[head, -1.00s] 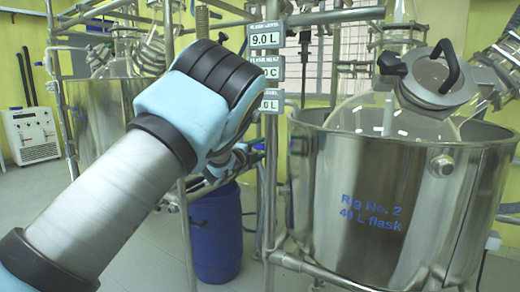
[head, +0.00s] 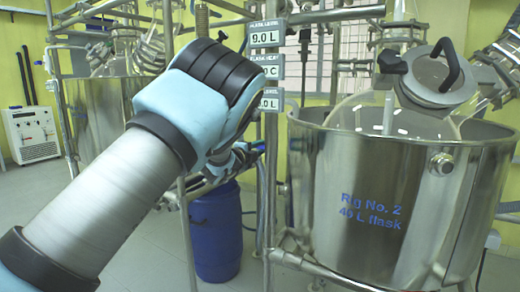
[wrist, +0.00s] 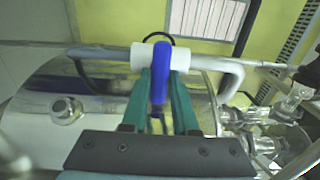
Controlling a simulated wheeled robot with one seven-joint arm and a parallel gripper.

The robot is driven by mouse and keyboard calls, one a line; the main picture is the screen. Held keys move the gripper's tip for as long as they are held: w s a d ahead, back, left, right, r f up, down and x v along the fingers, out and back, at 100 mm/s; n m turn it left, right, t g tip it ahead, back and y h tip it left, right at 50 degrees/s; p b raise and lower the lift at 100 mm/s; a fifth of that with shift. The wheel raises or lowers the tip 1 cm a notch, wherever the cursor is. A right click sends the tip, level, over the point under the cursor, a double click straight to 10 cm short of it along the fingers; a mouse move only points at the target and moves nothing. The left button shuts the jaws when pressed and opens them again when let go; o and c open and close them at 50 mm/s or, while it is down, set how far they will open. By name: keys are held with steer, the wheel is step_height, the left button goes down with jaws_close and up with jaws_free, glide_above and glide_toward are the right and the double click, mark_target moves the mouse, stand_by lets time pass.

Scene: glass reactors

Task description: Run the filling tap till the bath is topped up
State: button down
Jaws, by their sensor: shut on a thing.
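The steel bath (head: 400,200), marked Rig No. 2, stands at the right of the head view with a round glass flask (head: 365,108) inside. The liquid level in the bath is not clear to me. In the wrist view the filling tap is a white valve body (wrist: 145,57) on a steel pipe, with a blue lever (wrist: 159,82). My gripper (wrist: 160,92) has its teal fingers on both sides of the blue lever and is shut on it. In the head view my arm hides most of the gripper and the tap.
Three stacked readout plates (head: 266,68) hang on the frame post; their digits are partly hidden or blurred. A blue drum (head: 216,235) stands below my forearm. Another steel vessel (head: 97,120) is at the left. A white cabinet unit (head: 32,135) stands by the far wall.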

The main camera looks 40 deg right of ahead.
steer(key=n+b, duration=0.2)
steer(key=shift+w+a+f+n, duration=0.1)
steer(key=shift+f+n, duration=0.05)
steer(key=shift+n, duration=0.25)
steer(key=n+b, duration=0.2)
steer(key=shift+n, duration=0.3)
steer(key=n+b, duration=0.2)
steer(key=n, duration=0.3)
steer(key=shift+n, duration=0.4)
steer(key=c, duration=0.7)
jaws_free()
steer(key=b+v, duration=0.2)
steer(key=v, duration=0.8)
steer(key=shift+a+b, duration=0.35)
